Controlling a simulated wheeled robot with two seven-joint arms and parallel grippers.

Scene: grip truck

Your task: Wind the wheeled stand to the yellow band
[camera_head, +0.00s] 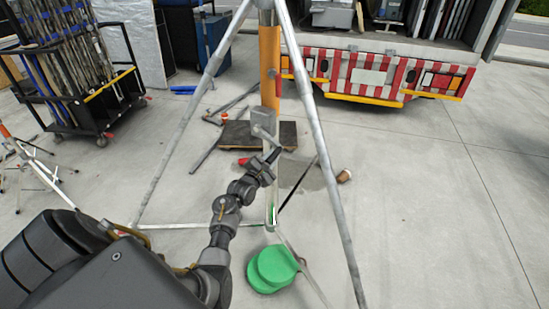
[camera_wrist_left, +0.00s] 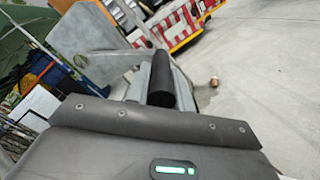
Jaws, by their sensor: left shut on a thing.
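The stand (camera_head: 211,72) has long silver legs spread wide. Its upright carries an orange-yellow length (camera_head: 269,62), a red knob (camera_head: 278,86) and a grey crank housing (camera_head: 262,121). No separate yellow band can be made out, and wheels on the stand are not clear. My left gripper (camera_head: 270,160) is at the crank, just below the housing and beside the upright. It is shut on the crank handle, whose black grip (camera_wrist_left: 162,80) shows in the left wrist view beyond the gripper body. My right gripper is not in view.
Green round pads (camera_head: 272,269) lie by the stand's foot. A dark board (camera_head: 235,136), loose bars and a small brown cup (camera_head: 344,176) lie behind. A loaded black rack (camera_head: 90,105) stands left, a red-and-white striped truck (camera_head: 370,75) behind. The floor at right is clear.

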